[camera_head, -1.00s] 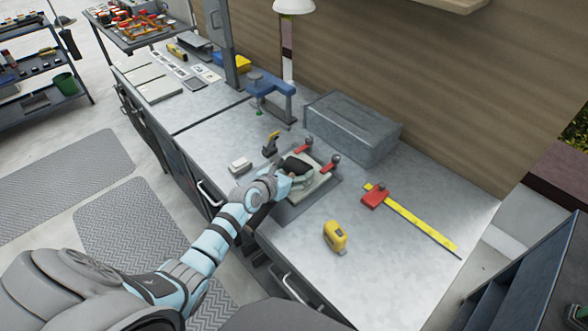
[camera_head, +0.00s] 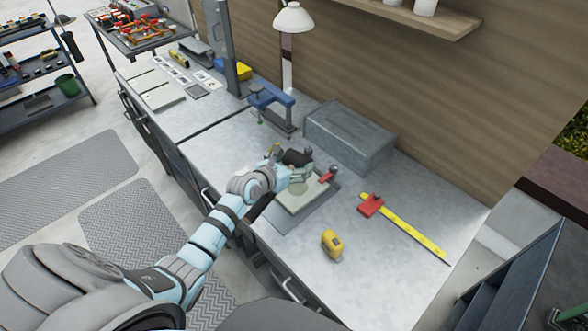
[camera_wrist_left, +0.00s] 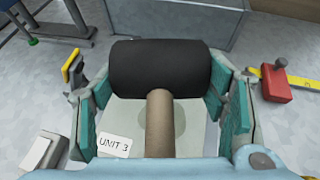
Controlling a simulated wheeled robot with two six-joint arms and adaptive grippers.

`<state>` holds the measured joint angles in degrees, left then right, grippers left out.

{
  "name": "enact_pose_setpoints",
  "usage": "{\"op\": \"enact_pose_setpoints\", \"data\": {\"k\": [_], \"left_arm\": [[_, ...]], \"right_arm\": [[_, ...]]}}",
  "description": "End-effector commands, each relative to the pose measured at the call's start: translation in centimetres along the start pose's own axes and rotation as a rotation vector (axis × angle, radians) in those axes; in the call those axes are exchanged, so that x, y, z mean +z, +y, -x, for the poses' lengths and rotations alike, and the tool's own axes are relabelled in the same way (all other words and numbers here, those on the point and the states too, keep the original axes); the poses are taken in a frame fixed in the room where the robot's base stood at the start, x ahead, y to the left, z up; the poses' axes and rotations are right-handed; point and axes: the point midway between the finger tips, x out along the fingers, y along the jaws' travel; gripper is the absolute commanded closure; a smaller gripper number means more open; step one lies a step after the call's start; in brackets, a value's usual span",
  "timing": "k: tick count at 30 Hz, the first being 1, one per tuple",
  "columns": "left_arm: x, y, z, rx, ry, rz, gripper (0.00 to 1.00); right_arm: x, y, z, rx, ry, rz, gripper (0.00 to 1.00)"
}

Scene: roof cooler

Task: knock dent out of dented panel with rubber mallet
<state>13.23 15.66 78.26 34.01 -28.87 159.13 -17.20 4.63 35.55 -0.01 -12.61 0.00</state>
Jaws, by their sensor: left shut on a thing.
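My left gripper (camera_head: 288,174) is shut on the rubber mallet, which has a black cylindrical head (camera_head: 297,158). In the left wrist view the black head (camera_wrist_left: 160,68) lies across between the teal finger pads, and its wooden handle (camera_wrist_left: 160,125) runs back toward the camera. The dented panel (camera_head: 299,200) is a pale plate flat on the bench, below and in front of the gripper. The left wrist view shows the panel (camera_wrist_left: 195,138) with a "UNIT 3" label and a round darker dent partly behind the handle. The mallet appears above the panel. My right gripper is out of view.
A red toggle clamp (camera_head: 328,176) stands at the panel's right edge. A grey box (camera_head: 350,138) and a blue clamp tool (camera_head: 270,97) stand behind. A yellow tape measure (camera_head: 332,244) and a yellow ruler with red slider (camera_head: 410,230) lie right, with clear bench around them.

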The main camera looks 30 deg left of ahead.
Motion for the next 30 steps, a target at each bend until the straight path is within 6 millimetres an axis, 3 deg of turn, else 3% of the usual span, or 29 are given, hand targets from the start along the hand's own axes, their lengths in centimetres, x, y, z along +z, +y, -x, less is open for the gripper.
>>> {"op": "enact_pose_setpoints", "data": {"k": [7,10,11,16,17,18,25,30], "left_arm": [[0.6,0.1,0.3,0.002,-0.001,0.001,0.93],[-0.3,0.0,-0.1,0.002,0.000,0.002,0.93],[-1.1,0.0,-0.5,0.001,0.000,0.002,0.93],[-9.2,0.0,-4.3,0.002,0.003,0.003,0.93],[-9.3,0.1,-4.4,0.002,0.001,0.002,0.92],[-8.4,0.1,-3.9,0.002,0.002,0.000,0.93],[-7.0,0.0,-3.0,0.001,0.011,-0.001,0.93],[-3.6,0.0,-1.6,0.001,0.006,0.000,0.93]], "right_arm": [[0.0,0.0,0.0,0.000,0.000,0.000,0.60],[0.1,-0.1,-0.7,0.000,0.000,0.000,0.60],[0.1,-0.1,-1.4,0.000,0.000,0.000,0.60],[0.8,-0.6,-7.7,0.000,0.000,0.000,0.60],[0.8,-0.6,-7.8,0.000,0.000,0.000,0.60],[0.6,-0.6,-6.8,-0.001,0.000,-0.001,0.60],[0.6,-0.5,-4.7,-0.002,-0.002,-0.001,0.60],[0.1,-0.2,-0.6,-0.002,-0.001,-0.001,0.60]]}}
